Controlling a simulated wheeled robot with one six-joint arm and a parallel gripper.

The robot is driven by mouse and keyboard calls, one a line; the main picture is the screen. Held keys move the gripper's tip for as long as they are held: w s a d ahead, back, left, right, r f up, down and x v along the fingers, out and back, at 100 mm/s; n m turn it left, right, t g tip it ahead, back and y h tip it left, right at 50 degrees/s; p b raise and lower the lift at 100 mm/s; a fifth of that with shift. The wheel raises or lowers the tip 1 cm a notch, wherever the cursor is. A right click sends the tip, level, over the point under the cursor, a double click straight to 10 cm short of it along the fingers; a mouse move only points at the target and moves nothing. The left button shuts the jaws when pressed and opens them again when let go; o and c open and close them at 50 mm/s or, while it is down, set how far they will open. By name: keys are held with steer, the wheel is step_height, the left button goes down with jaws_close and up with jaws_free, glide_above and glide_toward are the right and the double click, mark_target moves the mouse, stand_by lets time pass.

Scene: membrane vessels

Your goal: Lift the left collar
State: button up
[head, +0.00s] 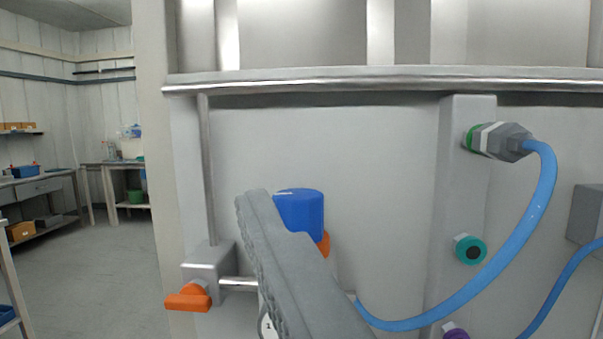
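A blue cylindrical cap or collar (300,208) stands upright in front of the grey panel, left of centre. An orange part (324,243) shows just below it on the right. I cannot tell which of the two is the left collar. My gripper (262,215) shows as a grey, ridged finger rising from the bottom edge. It overlaps the lower left of the blue part in the picture and hides what lies below it. I cannot tell whether they touch, nor see a gap between two fingers.
An orange handle (188,297) sits on a metal block at lower left. A blue hose (520,222) runs from a green-ringed connector (498,141) down behind my gripper. A teal port (470,250) is on the panel (380,190). Open floor (110,260) lies left, with benches beyond.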

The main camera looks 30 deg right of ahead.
steer(key=w+d+f+n+g+y, duration=0.1)
steer(key=d+f+g+y, duration=0.2)
steer(key=d, duration=0.6)
steer(key=d+f+n+g+y, duration=0.1)
steer(key=d+f+y, duration=0.1)
steer(key=d+f, duration=0.5)
steer(key=w, duration=0.5)
steer(key=w+a+r, duration=0.1)
steer(key=w, duration=0.5)
steer(key=w+r, duration=0.1)
steer(key=w, duration=0.5)
steer(key=shift+w+a+r, duration=0.15)
steer(key=shift+r, duration=0.05)
